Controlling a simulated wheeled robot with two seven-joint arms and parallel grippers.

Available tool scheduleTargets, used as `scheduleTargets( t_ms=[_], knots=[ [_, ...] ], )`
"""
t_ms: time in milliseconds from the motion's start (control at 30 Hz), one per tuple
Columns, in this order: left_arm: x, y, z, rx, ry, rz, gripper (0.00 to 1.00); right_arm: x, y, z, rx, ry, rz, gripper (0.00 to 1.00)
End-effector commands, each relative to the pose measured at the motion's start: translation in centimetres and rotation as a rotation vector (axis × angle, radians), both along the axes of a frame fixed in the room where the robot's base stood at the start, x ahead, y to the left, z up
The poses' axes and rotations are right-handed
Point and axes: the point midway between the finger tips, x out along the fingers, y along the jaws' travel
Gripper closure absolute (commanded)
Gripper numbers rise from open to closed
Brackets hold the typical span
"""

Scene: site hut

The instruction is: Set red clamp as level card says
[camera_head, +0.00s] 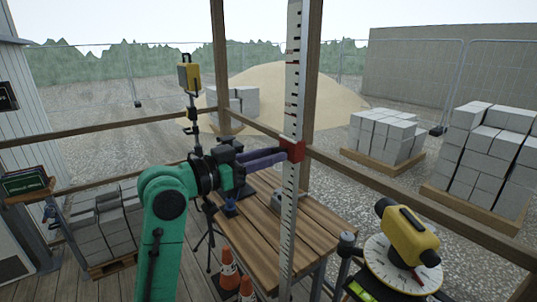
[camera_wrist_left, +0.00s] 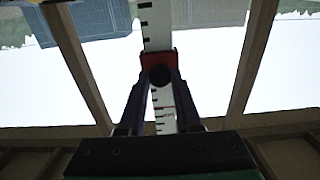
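The red clamp (camera_head: 291,150) sits on the tall white graduated staff (camera_head: 288,210), a little above the table's height; it also shows in the left wrist view (camera_wrist_left: 175,58). My left gripper (camera_head: 284,155) reaches it from the left. In the left wrist view its two fingers (camera_wrist_left: 160,82) lie against both sides of the clamp's dark round knob, with no clear gap. A dark green card (camera_head: 26,184) with small lettering stands at the far left; I cannot read it, nor tell whether it is the level card. My right gripper is out of view.
A yellow level instrument (camera_head: 408,235) stands on a round white dial (camera_head: 376,252) at the lower right. A wooden table (camera_head: 325,222) is behind the staff. Orange cones (camera_head: 228,268) stand below it. Wooden posts and rails (camera_head: 430,190) surround the deck; block pallets (camera_head: 385,137) lie outside.

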Motion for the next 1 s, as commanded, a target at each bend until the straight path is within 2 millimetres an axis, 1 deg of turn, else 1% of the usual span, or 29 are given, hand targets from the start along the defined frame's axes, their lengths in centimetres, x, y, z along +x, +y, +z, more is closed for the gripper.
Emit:
scheduleTargets(
  t_ms=[33,67,1000],
  knots=[
    [-0.04,-0.02,0.01,0.000,0.000,-0.001,0.94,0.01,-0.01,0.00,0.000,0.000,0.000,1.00],
    [-0.04,-0.02,0.02,0.000,0.000,-0.001,1.00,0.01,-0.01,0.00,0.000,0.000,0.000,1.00],
    [-0.05,0.00,0.04,-0.001,0.000,-0.002,1.00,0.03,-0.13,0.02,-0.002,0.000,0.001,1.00]
  ],
)
